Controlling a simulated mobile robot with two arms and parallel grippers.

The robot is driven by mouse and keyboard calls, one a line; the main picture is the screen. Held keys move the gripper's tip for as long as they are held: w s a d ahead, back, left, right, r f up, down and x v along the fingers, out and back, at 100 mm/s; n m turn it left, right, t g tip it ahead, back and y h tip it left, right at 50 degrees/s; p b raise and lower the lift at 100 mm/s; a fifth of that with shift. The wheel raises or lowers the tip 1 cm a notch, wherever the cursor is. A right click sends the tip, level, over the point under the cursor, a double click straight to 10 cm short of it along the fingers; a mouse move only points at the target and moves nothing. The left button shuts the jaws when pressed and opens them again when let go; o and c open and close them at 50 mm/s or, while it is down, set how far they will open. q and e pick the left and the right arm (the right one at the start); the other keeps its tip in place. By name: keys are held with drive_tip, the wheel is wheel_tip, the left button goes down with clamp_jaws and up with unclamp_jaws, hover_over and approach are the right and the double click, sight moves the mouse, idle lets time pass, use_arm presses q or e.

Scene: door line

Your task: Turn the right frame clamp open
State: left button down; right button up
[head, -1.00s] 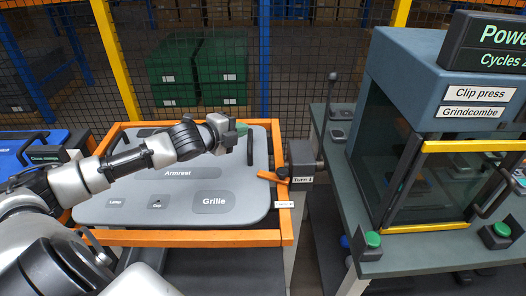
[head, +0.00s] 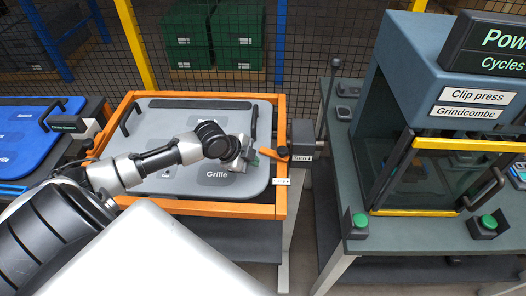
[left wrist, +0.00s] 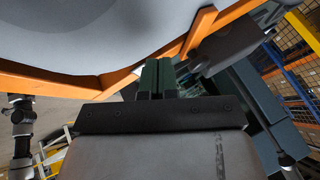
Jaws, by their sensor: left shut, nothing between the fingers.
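The right frame clamp (head: 273,153) is an orange lever on the right rail of the orange frame (head: 225,210). It slants down from upper left to its pivot beside a grey block marked "Turn 1" (head: 302,145). My left gripper (head: 254,159), with green fingertips, is shut and empty just left of the lever's free end, over the grey panel (head: 225,193). In the left wrist view the shut fingers (left wrist: 156,78) point toward the frame's edge, close to an orange bar (left wrist: 199,30) that looks like the lever. I cannot tell whether they touch it. My right gripper is out of view.
The clip press (head: 425,75) stands on a bench at right, with green buttons in front. A black handle (head: 254,121) rises from the panel just behind my left gripper. A blue panel (head: 30,130) lies at far left. A mesh fence closes the back.

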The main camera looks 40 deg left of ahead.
sight(263, 161)
use_arm(q)
drive_tip(key=w, duration=0.1)
drive_tip(key=w+f+p, duration=0.1)
drive_tip(key=w+f, duration=0.1)
drive_tip(key=w, duration=0.1)
drive_tip(key=shift+w+d, duration=0.1)
drive_tip(key=shift+d, duration=0.1)
drive_tip(key=shift+w+a+p, duration=0.1)
drive_tip(key=shift+w+p, duration=0.25)
drive_tip(key=shift+w, duration=0.25)
drive_tip(key=shift+f, duration=0.1)
